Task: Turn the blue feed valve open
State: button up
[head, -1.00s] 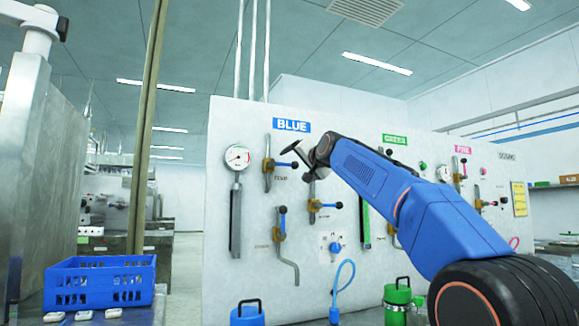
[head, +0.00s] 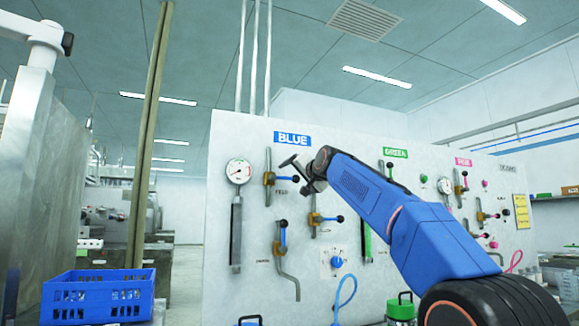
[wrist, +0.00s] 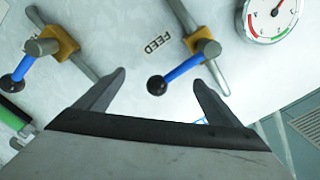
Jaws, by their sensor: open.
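The blue feed valve (head: 268,180) is on the white panel below the BLUE sign (head: 292,139). It has a brass body, and its blue handle with a dark ball end points sideways to the right, across the upright pipe. In the wrist view the same valve (wrist: 184,70) shows beside the FEED label, partly upside down. My gripper (wrist: 159,79) is open and empty, with the ball end appearing between its two fingertips. In the head view my gripper (head: 303,172) is just right of the valve, near the ball. The remaining gap in depth cannot be told.
A second brass valve with a blue handle (head: 315,218) sits below right; another (head: 280,240) is lower left. A gauge (head: 239,171) is to the left. A blue crate (head: 98,297) stands at lower left. Green and pink valve groups lie to the right.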

jog(key=shift+a+r, duration=0.25)
jog(key=shift+s+a+r, duration=0.1)
jog(key=shift+a+r, duration=0.05)
jog(key=shift+r, duration=1)
